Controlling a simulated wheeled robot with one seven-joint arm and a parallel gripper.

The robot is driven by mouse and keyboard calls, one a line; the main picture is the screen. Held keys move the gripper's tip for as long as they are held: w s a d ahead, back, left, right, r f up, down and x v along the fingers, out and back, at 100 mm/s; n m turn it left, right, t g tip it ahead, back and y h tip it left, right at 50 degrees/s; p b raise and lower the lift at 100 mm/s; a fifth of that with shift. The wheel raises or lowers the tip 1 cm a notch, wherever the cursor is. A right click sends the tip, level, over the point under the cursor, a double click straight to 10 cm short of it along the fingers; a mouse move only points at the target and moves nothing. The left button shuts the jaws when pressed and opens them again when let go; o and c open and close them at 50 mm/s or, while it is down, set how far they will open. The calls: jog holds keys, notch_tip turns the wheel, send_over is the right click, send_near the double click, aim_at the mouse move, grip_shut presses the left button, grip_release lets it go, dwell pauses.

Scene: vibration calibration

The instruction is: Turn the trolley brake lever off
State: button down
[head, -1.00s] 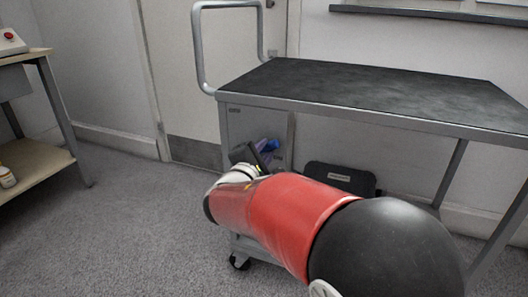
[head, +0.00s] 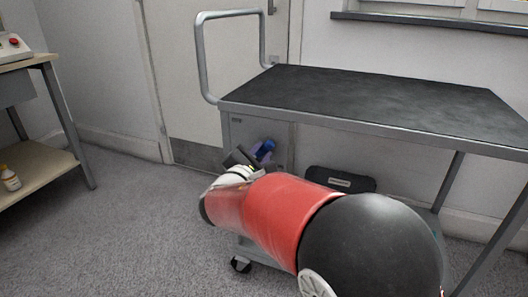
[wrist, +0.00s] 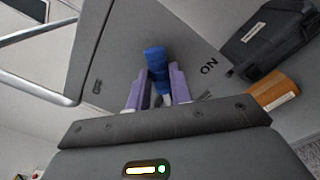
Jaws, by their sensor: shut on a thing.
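The trolley (head: 380,98) has a dark top, a grey frame and a tubular handle at its left end. Its brake lever has a blue grip (wrist: 156,62), which rises between the two purple fingers of my gripper (wrist: 155,84) in the wrist view. My gripper is shut on the lever, one finger on each side. The grey panel behind has an "ON" mark (wrist: 208,67) right of the lever and a small, hard-to-read mark (wrist: 97,87) to its left. In the head view my arm hides the lever's lower part; the blue grip (head: 265,147) shows beyond my wrist.
A black case (head: 340,180) lies under the trolley top, right of the panel; an orange-brown block (wrist: 273,92) is beside it in the wrist view. A bench (head: 45,165) with a bottle (head: 9,178) stands at left. Carpet between bench and trolley is clear.

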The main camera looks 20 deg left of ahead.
aim_at(248, 136)
jog(key=a+r+n+p, duration=0.1)
jog(key=n+p, duration=0.1)
jog(key=a+r+n+p, duration=0.1)
jog(key=a+n+p, duration=0.1)
jog(key=n+p, duration=0.1)
jog(key=shift+w+a+r, duration=0.1)
jog(key=shift+a+n+p, duration=0.6)
jog(key=shift+n+p, duration=0.6)
jog(key=shift+a+n+p, duration=0.35)
jog(key=shift+n+p, duration=0.2)
jog(key=shift+n, duration=0.05)
jog(key=c, duration=1.2)
grip_release()
jog(key=shift+c, duration=0.2)
